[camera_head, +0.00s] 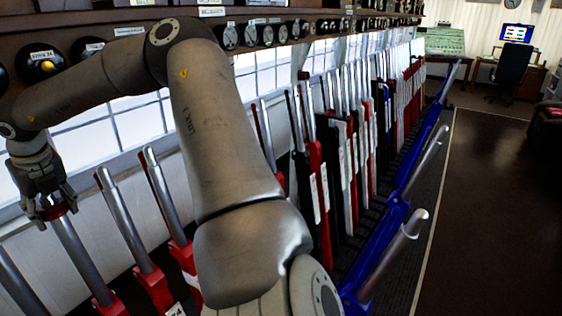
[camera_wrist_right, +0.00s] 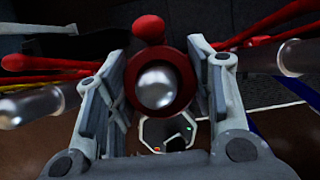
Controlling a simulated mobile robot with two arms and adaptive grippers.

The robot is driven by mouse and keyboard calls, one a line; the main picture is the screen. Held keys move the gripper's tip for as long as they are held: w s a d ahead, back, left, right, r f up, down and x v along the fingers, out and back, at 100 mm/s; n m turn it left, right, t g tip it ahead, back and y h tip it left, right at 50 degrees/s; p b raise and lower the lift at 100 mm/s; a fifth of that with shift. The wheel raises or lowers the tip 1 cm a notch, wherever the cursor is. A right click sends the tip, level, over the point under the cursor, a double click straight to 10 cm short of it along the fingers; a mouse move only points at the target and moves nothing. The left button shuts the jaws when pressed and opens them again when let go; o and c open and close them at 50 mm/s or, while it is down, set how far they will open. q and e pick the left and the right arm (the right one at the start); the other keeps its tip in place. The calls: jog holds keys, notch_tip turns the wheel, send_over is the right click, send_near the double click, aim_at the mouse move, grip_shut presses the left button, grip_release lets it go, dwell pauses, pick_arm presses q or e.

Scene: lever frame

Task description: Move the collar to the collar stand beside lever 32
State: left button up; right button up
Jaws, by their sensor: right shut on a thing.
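The red collar (camera_head: 57,211) is in my right gripper (camera_head: 45,202), at the top of a silver lever handle (camera_head: 80,252) on the left of the head view. In the right wrist view the collar (camera_wrist_right: 184,88) is a ring with a round red knob above it. The lever's rounded silver end (camera_wrist_right: 155,86) shows inside the ring, so the collar appears to be around the handle's tip. The fingers of my right gripper (camera_wrist_right: 160,75) are on both sides of the ring. My left gripper is out of view. I cannot make out the collar stand or the number 32.
Red-based levers (camera_head: 128,228) stand close beside the held one. A dense row of levers (camera_head: 345,140) runs to the back, with blue levers (camera_head: 385,235) leaning outward. A shelf of instruments (camera_head: 245,35) hangs above. Open brown floor (camera_head: 490,200) lies at right.

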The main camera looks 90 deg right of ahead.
jog(key=shift+w+d+r+p, duration=0.1)
jog(key=shift+w+r+p, duration=0.15)
jog(key=shift+r+p, duration=0.85)
jog(key=shift+w+d+r+p, duration=0.2)
jog(key=shift+r+p, duration=0.35)
jog(key=shift+r, duration=1.1)
jog(key=shift+w+d+r+p, duration=0.1)
jog(key=shift+w+r+p, duration=0.2)
jog(key=shift+r+p, duration=0.8)
jog(key=shift+r+b, duration=0.3)
